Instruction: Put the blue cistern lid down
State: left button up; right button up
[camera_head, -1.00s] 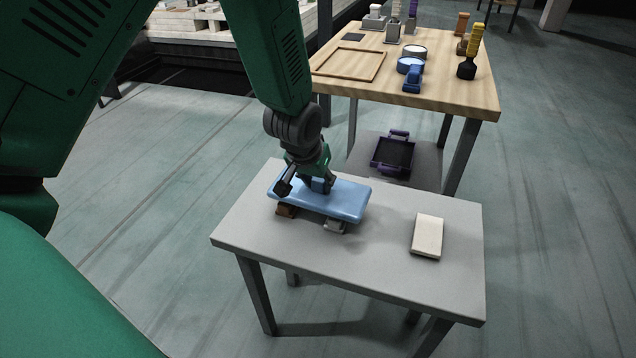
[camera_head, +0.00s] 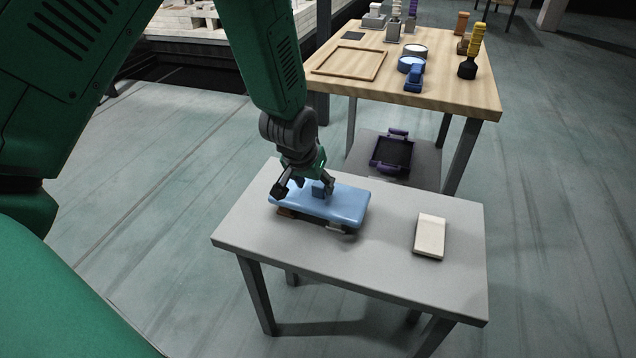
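The blue cistern lid (camera_head: 345,207) lies flat and level on low supports on the grey table (camera_head: 260,232). A small darker blue knob (camera_head: 318,191) stands up from its top. My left gripper (camera_head: 305,190) is just above the lid, pointing down, with its fingers spread and the knob between them near the right finger. A brown support block (camera_head: 287,213) shows under the lid's left front edge; the other supports are mostly hidden under the lid. My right gripper is not in view.
A cream block (camera_head: 430,236) lies to the right on the grey table, with bare tabletop between it and the lid. Behind, a wooden table (camera_head: 450,87) holds a wooden frame (camera_head: 349,64), tins and brushes. A dark purple-handled tray (camera_head: 391,153) sits on a low shelf.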

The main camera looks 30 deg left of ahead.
pick_arm(q)
jog(key=shift+a+f, duration=0.15)
jog(key=shift+a, duration=0.25)
jog(key=shift+d+r, duration=0.2)
jog(key=shift+d, duration=0.4)
jog(key=shift+r, duration=0.3)
jog(key=p+v, duration=0.4)
jog(key=v, duration=0.9)
jog(key=s+d+f+m+g, duration=0.2)
jog(key=s+f+g, duration=0.1)
jog(key=s+f, duration=2.1)
jog(key=shift+s+d+f+m+g, duration=0.3)
jog(key=shift+s+f+m+g, duration=0.1)
jog(key=shift+s, duration=0.2)
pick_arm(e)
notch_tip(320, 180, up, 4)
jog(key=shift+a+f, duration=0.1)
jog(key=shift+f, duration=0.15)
